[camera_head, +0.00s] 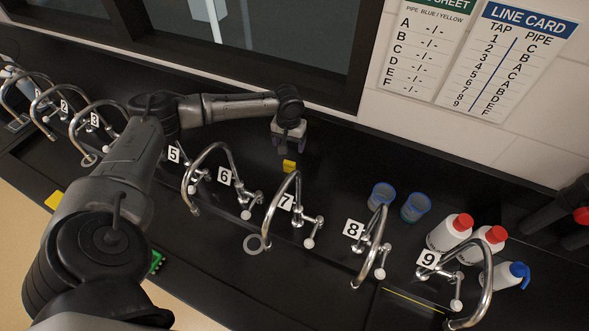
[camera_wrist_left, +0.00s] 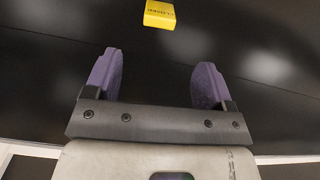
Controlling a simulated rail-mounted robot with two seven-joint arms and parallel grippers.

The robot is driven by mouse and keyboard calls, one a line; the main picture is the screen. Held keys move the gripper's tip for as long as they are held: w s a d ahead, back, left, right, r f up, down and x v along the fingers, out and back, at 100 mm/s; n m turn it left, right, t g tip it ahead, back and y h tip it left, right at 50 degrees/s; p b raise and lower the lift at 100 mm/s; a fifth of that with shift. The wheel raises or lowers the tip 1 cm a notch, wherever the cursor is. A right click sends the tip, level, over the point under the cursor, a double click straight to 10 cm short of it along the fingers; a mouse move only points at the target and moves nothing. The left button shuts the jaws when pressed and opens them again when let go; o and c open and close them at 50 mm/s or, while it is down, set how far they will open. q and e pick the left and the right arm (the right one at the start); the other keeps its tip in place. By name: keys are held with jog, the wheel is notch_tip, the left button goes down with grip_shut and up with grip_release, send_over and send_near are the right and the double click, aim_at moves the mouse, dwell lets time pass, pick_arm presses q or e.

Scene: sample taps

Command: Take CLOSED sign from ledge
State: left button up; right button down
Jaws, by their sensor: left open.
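A small yellow CLOSED sign (camera_head: 289,166) is on the black ledge behind taps 6 and 7 in the head view. It also shows at the top of the left wrist view (camera_wrist_left: 160,14), with small dark lettering. My left gripper (camera_head: 288,146) hangs over the ledge just behind the sign in the head view. In the left wrist view its two purple fingers (camera_wrist_left: 153,82) are wide apart with nothing between them. The sign lies beyond the fingertips, roughly centred between them, and is not touched. My right gripper is not in view.
Curved steel taps with number plates line the black counter; tap 6 (camera_head: 212,150) and tap 7 (camera_head: 290,182) stand close to the sign. Blue cups (camera_head: 416,207) and red-capped bottles (camera_head: 450,233) stand to the right. A wall with a window frame (camera_head: 240,80) is behind.

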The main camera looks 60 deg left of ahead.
aim_at(289, 162)
pick_arm(q)
jog(key=shift+s+d+f, duration=0.1)
jog(key=shift+f, duration=2.55)
jog(key=shift+s+d+f, duration=0.1)
jog(key=shift+f, duration=2.55)
jog(key=c, duration=1)
